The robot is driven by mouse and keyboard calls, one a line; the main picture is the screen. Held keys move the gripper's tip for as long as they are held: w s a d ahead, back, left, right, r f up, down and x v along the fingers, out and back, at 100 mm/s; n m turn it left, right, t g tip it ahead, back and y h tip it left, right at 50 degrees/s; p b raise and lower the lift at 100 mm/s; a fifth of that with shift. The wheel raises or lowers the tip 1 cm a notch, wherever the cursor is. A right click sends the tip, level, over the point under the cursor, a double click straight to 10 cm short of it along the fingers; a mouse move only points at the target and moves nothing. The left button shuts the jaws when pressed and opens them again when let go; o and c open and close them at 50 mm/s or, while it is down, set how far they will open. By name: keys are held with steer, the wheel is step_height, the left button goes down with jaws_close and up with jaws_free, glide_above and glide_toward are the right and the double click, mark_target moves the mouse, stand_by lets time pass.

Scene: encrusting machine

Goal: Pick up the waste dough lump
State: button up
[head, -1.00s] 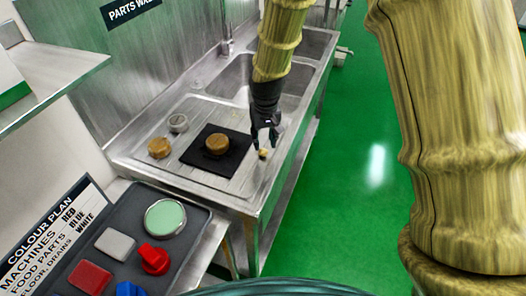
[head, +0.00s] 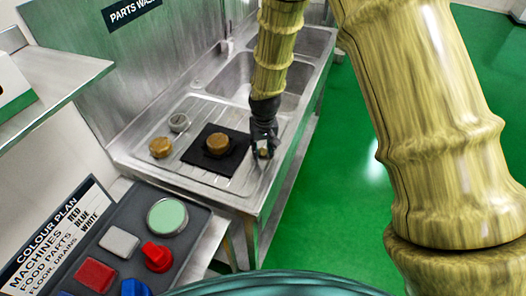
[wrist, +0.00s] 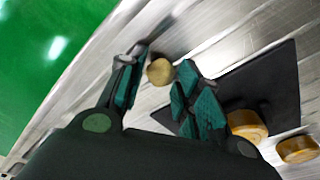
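The waste dough lump (wrist: 160,71) is a small, round, tan piece on the steel drainboard near its front edge. In the wrist view it lies between the fingertips of my gripper (wrist: 161,66), close to the left finger, with a narrow gap to the right one. In the head view my gripper (head: 263,150) points down at the drainboard, with the lump (head: 263,153) partly hidden between its fingers. The fingers are apart, and I see no clear grip on the lump.
A black mat (head: 234,164) with a brown round piece (head: 218,144) lies just left of my gripper. Sink basins (head: 237,78) lie behind.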

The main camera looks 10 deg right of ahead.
steer(key=shift+c, duration=1.4)
steer(key=shift+r, duration=0.15)
